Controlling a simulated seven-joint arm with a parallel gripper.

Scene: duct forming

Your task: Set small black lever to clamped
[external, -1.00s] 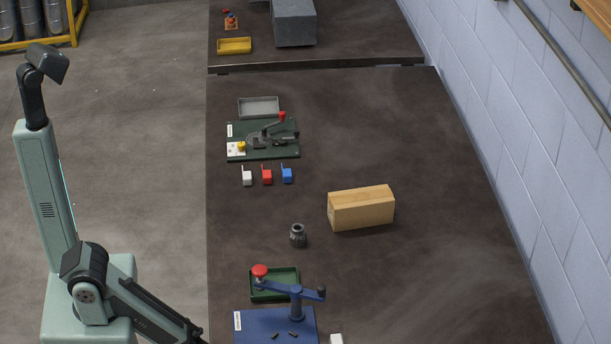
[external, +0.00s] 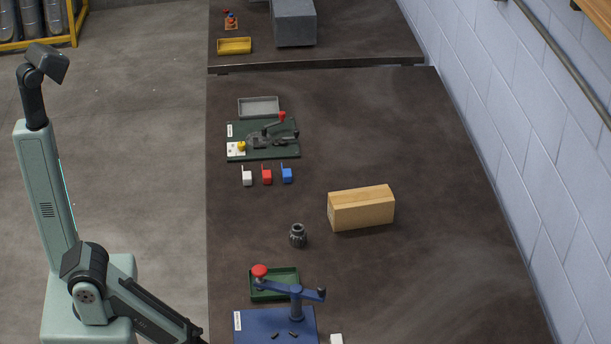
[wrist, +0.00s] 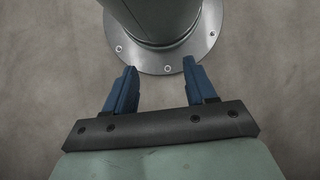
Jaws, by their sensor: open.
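A green plate (external: 285,153) carries a dark toggle clamp (external: 262,141) with a raised arm, a red tip and a yellow knob at its left. A blue plate (external: 250,322) at the bottom edge bears a blue swing arm (external: 279,287) with a red knob, and small black pieces (external: 293,333) lie low on it. I cannot tell which part is the small black lever or how it is set. My gripper (wrist: 160,66) shows in the wrist view with two blue fingers apart and nothing between them. It is away from both fixtures and out of the external view.
A wooden block (external: 361,209) and a dark ribbed part (external: 298,236) stand mid-table. White, red (external: 267,176) and blue small blocks sit below the green plate. A grey tray (external: 259,107) and a green tray (external: 274,297) lie near the fixtures. The table's right side is clear.

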